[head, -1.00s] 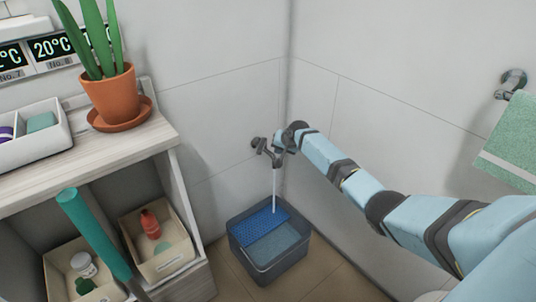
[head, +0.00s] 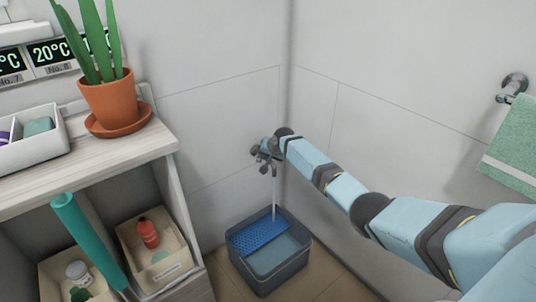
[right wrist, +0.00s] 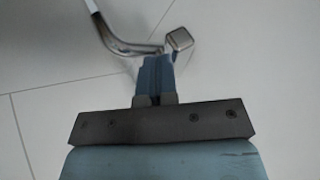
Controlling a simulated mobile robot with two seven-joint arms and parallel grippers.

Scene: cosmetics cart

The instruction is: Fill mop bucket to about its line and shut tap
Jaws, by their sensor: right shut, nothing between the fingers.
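The tap (head: 256,152) is on the wall near the corner, with a thin stream of water (head: 274,195) falling from it. The grey mop bucket (head: 275,284) stands on the floor below, and the stream falls into it. A blue perforated wringer plate (head: 260,237) covers part of its top; water shows beside it. I cannot make out a fill line. My right gripper (head: 268,151) is shut and empty at the tap. In the right wrist view its fingers (right wrist: 155,72) are close by the metal spout (right wrist: 118,42) and square handle (right wrist: 179,39); contact is unclear. My left gripper is not in view.
A wooden shelf unit (head: 110,165) stands at left, with a potted plant (head: 108,103) on top and bins (head: 172,270) inside. A teal cylinder (head: 85,240) leans in front. A green towel (head: 515,145) hangs at right. Tiled floor is clear beside the bucket.

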